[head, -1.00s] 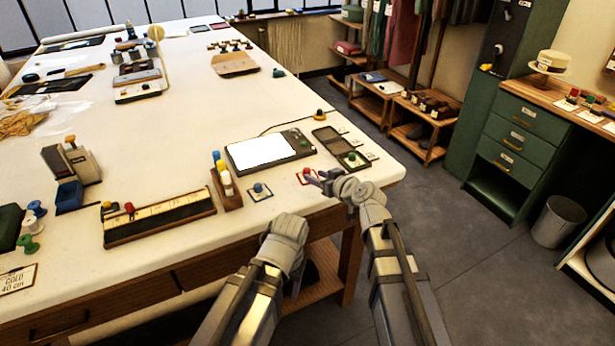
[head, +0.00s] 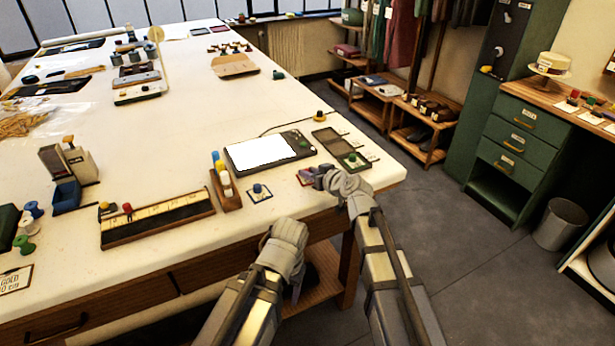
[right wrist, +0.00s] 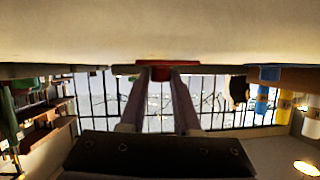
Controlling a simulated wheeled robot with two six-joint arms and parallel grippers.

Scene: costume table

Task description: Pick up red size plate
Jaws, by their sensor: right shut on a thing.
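The red size plate (head: 304,181) lies near the table's front right edge, mostly hidden by my right gripper (head: 310,174) in the head view. In the right wrist view, the red knob of the plate (right wrist: 160,71) sits between the fingertips of my right gripper (right wrist: 160,76), which is shut on it. The plate appears at or very close to the table surface; I cannot tell whether it is clear of it. My left gripper (head: 288,230) is in front of the table edge, and its fingers are hidden.
A blue-knobbed plate (head: 259,191) lies to the left, beside a wooden stand (head: 228,198) with coloured bottles. A ruler box (head: 157,219) lies further left.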

